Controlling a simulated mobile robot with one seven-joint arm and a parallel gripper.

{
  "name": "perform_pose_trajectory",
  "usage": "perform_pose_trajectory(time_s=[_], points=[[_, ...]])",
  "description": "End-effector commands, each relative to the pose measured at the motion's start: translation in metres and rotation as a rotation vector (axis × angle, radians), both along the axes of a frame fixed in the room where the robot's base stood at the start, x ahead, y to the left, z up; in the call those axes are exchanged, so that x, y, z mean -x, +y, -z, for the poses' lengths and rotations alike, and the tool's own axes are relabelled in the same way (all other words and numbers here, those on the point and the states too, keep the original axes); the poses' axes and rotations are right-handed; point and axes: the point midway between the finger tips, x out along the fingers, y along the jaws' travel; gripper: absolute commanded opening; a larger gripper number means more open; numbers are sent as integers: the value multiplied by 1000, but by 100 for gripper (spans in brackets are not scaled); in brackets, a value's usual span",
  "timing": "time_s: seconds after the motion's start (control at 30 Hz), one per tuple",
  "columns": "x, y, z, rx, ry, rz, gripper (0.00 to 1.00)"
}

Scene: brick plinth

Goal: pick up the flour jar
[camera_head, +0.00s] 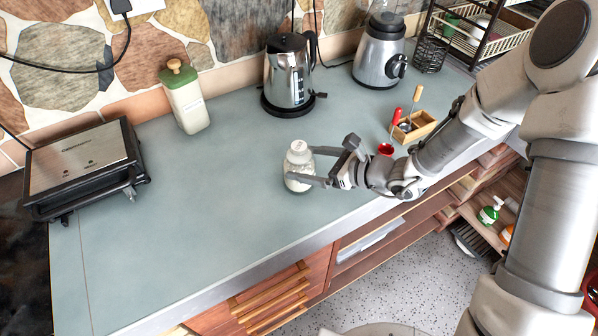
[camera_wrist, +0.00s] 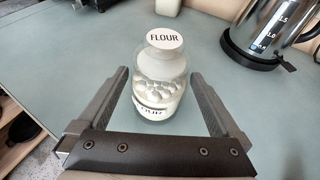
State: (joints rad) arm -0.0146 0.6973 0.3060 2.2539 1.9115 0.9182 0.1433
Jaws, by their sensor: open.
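The flour jar (camera_head: 298,166) is a small clear glass jar with a white lid and white contents. It stands upright on the grey-green counter (camera_head: 215,220), near its front edge. In the wrist view the jar (camera_wrist: 161,85) shows "FLOUR" on its lid and on a label low on its front. My gripper (camera_head: 318,167) reaches in from the right, low over the counter. Its two fingers (camera_wrist: 160,88) are spread on either side of the jar, with a visible gap on each side. The gripper is open and holds nothing.
A steel kettle (camera_head: 289,75) and a blender (camera_head: 381,55) stand behind the jar. A green-lidded canister (camera_head: 186,98) and a grill press (camera_head: 84,165) are to the left. A wooden utensil box (camera_head: 414,127) and a red cup (camera_head: 386,149) lie near my arm. The counter left of the jar is clear.

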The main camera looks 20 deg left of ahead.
Motion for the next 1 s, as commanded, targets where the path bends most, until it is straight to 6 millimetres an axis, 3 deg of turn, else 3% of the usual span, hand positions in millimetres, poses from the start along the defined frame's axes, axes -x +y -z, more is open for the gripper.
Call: perform_pose_trajectory(time_s=[0.17,0.47,0.77,1.0], points=[[-2,10,4,1,1,0,100],[-8,47,21,1,1,-1,100],[-10,52,23,1,-1,1,100],[-10,51,23,1,0,1,57]])
